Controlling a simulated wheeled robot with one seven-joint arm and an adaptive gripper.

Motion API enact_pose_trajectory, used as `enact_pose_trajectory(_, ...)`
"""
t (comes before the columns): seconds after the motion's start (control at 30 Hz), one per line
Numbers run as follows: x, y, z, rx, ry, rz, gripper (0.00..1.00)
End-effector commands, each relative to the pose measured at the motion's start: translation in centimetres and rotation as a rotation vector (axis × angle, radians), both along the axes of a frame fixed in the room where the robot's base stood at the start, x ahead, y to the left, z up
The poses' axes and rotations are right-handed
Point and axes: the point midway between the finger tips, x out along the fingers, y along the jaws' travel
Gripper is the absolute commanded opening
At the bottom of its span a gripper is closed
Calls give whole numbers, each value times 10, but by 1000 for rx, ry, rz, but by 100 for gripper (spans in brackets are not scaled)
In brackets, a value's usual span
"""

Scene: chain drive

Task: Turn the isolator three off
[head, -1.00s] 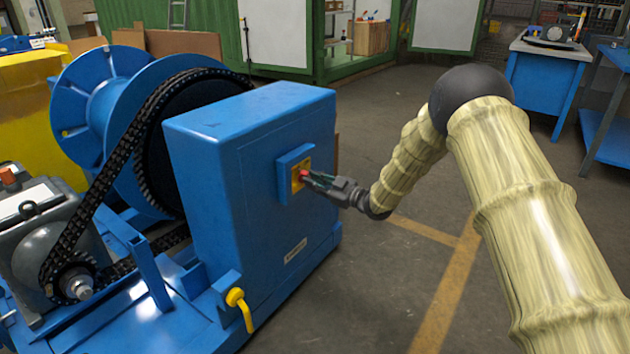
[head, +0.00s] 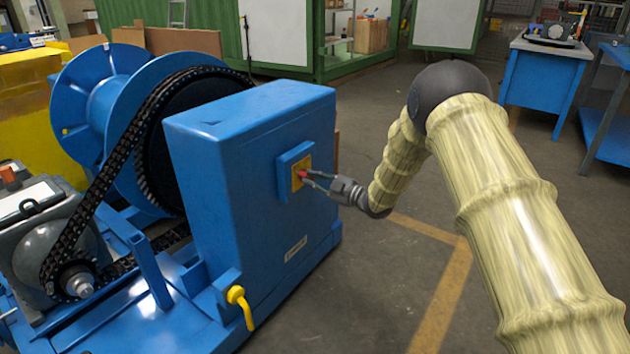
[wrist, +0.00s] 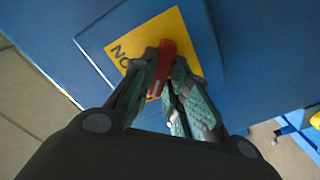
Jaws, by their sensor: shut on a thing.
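The isolator is a red handle (wrist: 166,60) on a yellow plate (wrist: 131,45) set in a blue box on the side of the blue cabinet (head: 235,165). In the wrist view the handle stands lengthwise between the fingertips, and black lettering shows on the plate, partly covered. My gripper (wrist: 166,75) is shut on the red handle. In the head view my gripper (head: 308,178) reaches the yellow plate (head: 299,172) from the right, and the handle shows as a small red spot at the fingertips.
A chain drive with a black chain (head: 120,140) and a blue drum (head: 95,100) stands left of the cabinet. A yellow hooked handle (head: 238,300) sticks out low at the front. The floor right of the cabinet is clear, with a yellow line (head: 440,295).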

Motion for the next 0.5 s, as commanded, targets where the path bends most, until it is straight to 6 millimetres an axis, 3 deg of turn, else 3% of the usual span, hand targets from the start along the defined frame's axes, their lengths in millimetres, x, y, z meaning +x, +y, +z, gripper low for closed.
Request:
enact_pose_trajectory(0.17, -1, 0, -3, -3, 3, 1, 0)
enact_pose_trajectory(0.2, -1, 0, -3, -3, 3, 1, 20)
enact_pose_trajectory(0.3, -1, 0, -3, -2, 2, 1, 38)
enact_pose_trajectory(0.5, -1, 0, -1, -1, 2, 1, 38)
